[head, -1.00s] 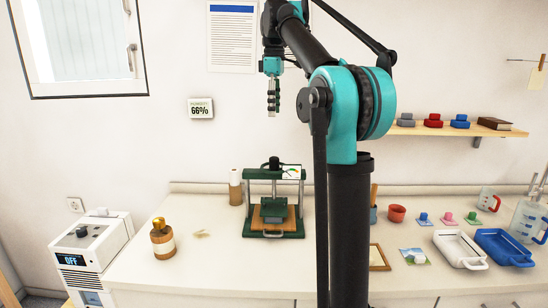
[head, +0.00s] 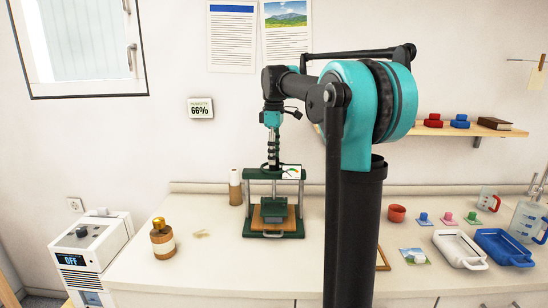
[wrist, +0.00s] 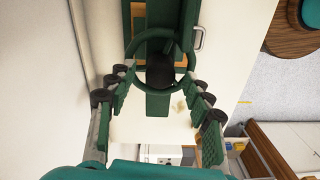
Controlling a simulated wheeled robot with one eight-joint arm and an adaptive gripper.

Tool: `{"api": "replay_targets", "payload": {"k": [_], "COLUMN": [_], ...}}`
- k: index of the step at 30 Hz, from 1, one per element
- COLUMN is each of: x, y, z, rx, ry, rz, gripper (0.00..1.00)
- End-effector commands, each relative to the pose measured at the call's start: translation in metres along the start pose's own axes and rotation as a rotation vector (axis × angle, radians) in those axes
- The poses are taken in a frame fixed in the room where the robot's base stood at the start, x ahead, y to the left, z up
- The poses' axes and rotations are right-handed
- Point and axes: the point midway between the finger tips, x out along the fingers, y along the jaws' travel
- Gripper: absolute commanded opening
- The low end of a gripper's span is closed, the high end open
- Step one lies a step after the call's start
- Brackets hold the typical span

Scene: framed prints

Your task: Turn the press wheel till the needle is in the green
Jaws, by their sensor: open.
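The green press (head: 247,208) stands on the counter, its plate above a wooden bed. In the wrist view, its round green wheel with a dark centre (wrist: 160,72) lies between my fingers. In the head view, my gripper (head: 273,163) points straight down at the top of the press and hides the wheel. The wrist view shows my gripper (wrist: 158,82) open, with one finger on each side of the wheel. I cannot tell whether the pads touch it. A white gauge (head: 291,172) sits on the top bar at the right; its needle is too small to read.
Right of my arm are a red pot (head: 397,213), a white tray (head: 459,249) and a blue tray (head: 502,246). The counter front is clear.

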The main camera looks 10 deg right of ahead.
Motion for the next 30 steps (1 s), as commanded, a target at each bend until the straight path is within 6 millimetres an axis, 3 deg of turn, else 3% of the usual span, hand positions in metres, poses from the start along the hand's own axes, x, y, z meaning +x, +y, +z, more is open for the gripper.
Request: {"api": "replay_targets", "payload": {"k": [13,24,30], "x": [0.0096,0.0094,0.0094], "y": [-0.0002,-0.0001,-0.0001], "z": [0.0001,0.0001,0.0001], "rx": [0.000,0.000,0.009], "ry": [0.000,0.000,0.000], "rz": [0.000,0.000,0.000], "gripper": [0.50,0.04,0.01]}}
